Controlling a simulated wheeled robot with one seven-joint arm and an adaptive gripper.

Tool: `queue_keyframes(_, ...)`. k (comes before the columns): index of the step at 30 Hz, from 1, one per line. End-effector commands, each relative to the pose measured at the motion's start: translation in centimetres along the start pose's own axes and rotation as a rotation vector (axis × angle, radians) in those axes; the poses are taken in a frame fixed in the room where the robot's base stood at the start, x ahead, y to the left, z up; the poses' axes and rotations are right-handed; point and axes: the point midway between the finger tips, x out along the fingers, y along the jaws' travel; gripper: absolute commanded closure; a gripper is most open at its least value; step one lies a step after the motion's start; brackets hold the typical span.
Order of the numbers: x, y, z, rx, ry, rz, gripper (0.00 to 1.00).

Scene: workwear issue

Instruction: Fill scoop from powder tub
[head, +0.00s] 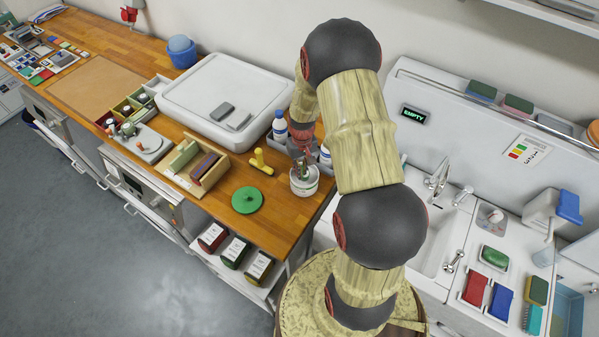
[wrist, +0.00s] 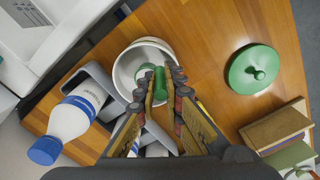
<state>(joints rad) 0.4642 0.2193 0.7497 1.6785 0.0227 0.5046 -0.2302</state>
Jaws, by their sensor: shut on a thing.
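The white powder tub (head: 304,187) stands open near the worktop's right edge. In the wrist view its rim (wrist: 121,76) surrounds the fingertips, and its inside is pale; I cannot make out the powder level. A green scoop (wrist: 147,73) is in the tub's mouth. My gripper (wrist: 166,80) points down over the tub and is shut on the scoop's green handle. Whether the scoop holds powder cannot be told. My gripper (head: 303,160) also shows in the head view, partly hidden by my arm. A round green lid (head: 247,200) lies flat on the wood, apart from the tub.
A white bottle with a blue cap (head: 279,126) stands in a grey caddy (wrist: 98,75) close beside the tub. A yellow object (head: 262,161) and a wooden divided box (head: 197,166) are to the left. A sink (head: 430,235) is to the right. Wood around the lid is clear.

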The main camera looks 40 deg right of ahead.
Motion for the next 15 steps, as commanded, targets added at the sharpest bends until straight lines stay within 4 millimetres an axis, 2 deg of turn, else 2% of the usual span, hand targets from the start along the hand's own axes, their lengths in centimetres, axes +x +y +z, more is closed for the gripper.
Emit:
queue_keyframes(10,0.19,-0.02,0.17,0.000,-0.004,-0.001,1.00)
queue_keyframes(15,-0.47,-0.03,0.18,0.000,-0.004,-0.001,1.00)
